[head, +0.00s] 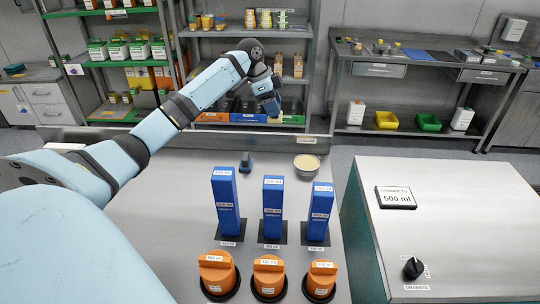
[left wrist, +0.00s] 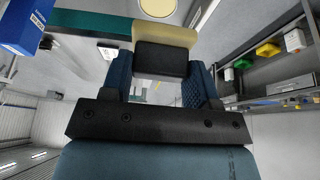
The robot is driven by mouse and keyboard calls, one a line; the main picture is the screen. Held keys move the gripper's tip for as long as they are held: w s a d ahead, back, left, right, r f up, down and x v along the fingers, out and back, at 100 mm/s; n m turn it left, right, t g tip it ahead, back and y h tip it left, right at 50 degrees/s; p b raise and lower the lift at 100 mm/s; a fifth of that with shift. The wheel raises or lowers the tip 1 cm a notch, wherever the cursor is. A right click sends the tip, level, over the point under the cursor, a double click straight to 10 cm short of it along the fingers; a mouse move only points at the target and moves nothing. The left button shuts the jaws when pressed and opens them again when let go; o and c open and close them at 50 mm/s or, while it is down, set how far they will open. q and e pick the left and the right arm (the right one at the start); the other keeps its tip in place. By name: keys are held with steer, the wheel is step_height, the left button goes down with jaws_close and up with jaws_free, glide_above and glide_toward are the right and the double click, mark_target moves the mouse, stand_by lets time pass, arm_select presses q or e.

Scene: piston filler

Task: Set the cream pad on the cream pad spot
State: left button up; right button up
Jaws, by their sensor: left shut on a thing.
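My left gripper (head: 271,105) is held up over the far part of the near bench, its fingers pointing down. In the left wrist view its two blue fingers (left wrist: 161,78) are shut on a dark block that carries the cream pad (left wrist: 165,35). A small cream edge of the pad (head: 275,120) shows under the fingertips in the head view, clear of the bench. A round dish with a cream-coloured top (head: 307,163) stands on the bench, below and right of the gripper. I cannot tell which place is the cream pad spot. My right gripper is out of view.
Blue upright blocks (head: 272,208) stand in a row on the bench, with orange round parts (head: 268,277) in front. A small dark blue object (head: 246,163) sits left of the dish. A counter with a 500 ml sign (head: 396,198) is at right. Shelves (head: 250,30) stand behind.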

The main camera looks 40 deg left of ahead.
arm_select(q)
step_height(320, 180, down, 19)
steer(key=shift+f, duration=0.2)
steer(key=shift+d, duration=0.1)
stand_by(0.3)
steer(key=o, duration=0.8)
steer(key=shift+f, duration=0.1)
steer(key=v, duration=1.2)
